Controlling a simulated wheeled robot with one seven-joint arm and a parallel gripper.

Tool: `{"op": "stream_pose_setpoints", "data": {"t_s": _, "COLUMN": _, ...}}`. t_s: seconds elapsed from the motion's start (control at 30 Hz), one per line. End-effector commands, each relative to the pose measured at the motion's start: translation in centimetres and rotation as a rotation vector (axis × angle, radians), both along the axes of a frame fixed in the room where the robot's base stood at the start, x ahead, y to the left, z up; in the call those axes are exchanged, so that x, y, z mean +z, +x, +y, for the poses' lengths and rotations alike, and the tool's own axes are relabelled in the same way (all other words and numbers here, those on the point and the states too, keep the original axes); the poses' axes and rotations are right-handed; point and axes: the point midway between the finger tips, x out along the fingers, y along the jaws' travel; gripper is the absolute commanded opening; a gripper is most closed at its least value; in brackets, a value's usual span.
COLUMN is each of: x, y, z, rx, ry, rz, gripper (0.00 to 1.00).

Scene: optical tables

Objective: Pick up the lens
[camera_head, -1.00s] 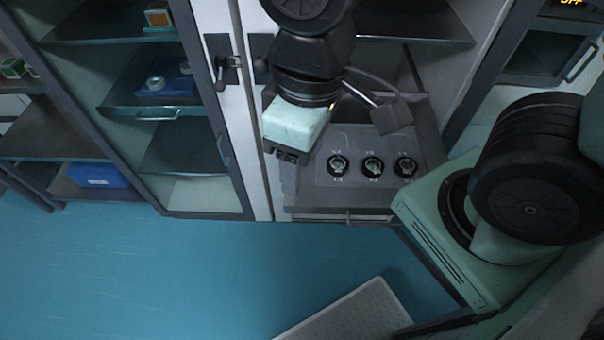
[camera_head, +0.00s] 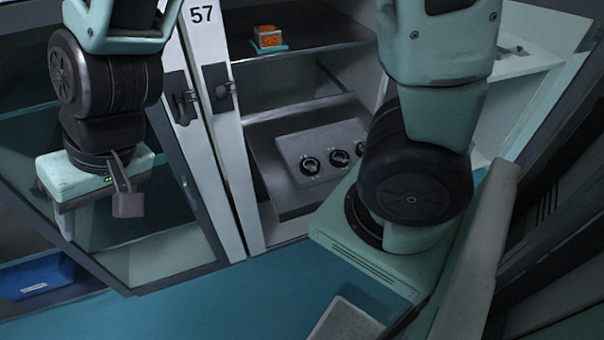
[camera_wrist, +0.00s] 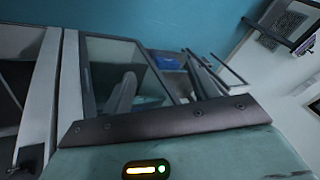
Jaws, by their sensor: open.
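I cannot identify a lens for certain. Three round dark pieces with lighter centres (camera_head: 311,163) (camera_head: 339,158) (camera_head: 361,150) sit in a row on a grey panel (camera_head: 290,146) inside the cabinet numbered 57; the right one is partly hidden by my arm. My gripper (camera_head: 66,223) hangs at the left, in front of a glass cabinet door and well away from the row. It is open, with nothing seen between its fingers.
An orange object (camera_head: 267,37) stands on the shelf above the panel. A blue bin (camera_head: 38,277) is at the lower left. White door frames with dark handles (camera_head: 182,101) stand between my gripper and the panel. A pale slab (camera_head: 345,322) is low in front; blue floor (camera_head: 220,300) is clear.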

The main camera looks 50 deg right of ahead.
Motion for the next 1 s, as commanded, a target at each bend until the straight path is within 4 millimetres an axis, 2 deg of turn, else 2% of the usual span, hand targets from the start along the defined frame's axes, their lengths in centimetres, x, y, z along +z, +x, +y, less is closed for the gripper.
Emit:
{"op": "stream_pose_setpoints", "data": {"t_s": 0.17, "x": -2.0, "y": 5.2, "z": -0.8, "rx": -0.241, "ry": 0.057, "rz": -0.054, "gripper": 0.59}}
{"op": "stream_pose_setpoints", "data": {"t_s": 0.27, "x": -3.5, "y": 8.5, "z": -2.3, "rx": -0.418, "ry": 0.074, "rz": -0.092, "gripper": 0.59}}
{"op": "stream_pose_setpoints", "data": {"t_s": 0.37, "x": -5.9, "y": 12.1, "z": -5.3, "rx": -0.650, "ry": 0.065, "rz": -0.139, "gripper": 0.59}}
{"op": "stream_pose_setpoints", "data": {"t_s": 0.43, "x": -8.2, "y": 14.4, "z": -8.7, "rx": -0.858, "ry": 0.028, "rz": -0.179, "gripper": 0.59}}
{"op": "stream_pose_setpoints", "data": {"t_s": 0.53, "x": -12.0, "y": 15.9, "z": -15.1, "rx": -1.182, "ry": -0.090, "rz": -0.233, "gripper": 0.59}}
{"op": "stream_pose_setpoints", "data": {"t_s": 0.63, "x": -15.6, "y": 14.6, "z": -21.3, "rx": -1.485, "ry": -0.281, "rz": -0.272, "gripper": 0.59}}
{"op": "stream_pose_setpoints", "data": {"t_s": 0.73, "x": -18.1, "y": 11.4, "z": -26.0, "rx": -1.732, "ry": -0.517, "rz": -0.287, "gripper": 0.59}}
{"op": "stream_pose_setpoints", "data": {"t_s": 0.83, "x": -19.3, "y": 7.9, "z": -28.7, "rx": -1.901, "ry": -0.748, "rz": -0.284, "gripper": 0.59}}
{"op": "stream_pose_setpoints", "data": {"t_s": 0.9, "x": -19.7, "y": 5.9, "z": -29.5, "rx": -1.974, "ry": -0.881, "rz": -0.274, "gripper": 0.59}}
{"op": "stream_pose_setpoints", "data": {"t_s": 1.0, "x": -19.7, "y": 4.1, "z": -30.0, "rx": -2.031, "ry": -1.005, "rz": -0.259, "gripper": 0.59}}
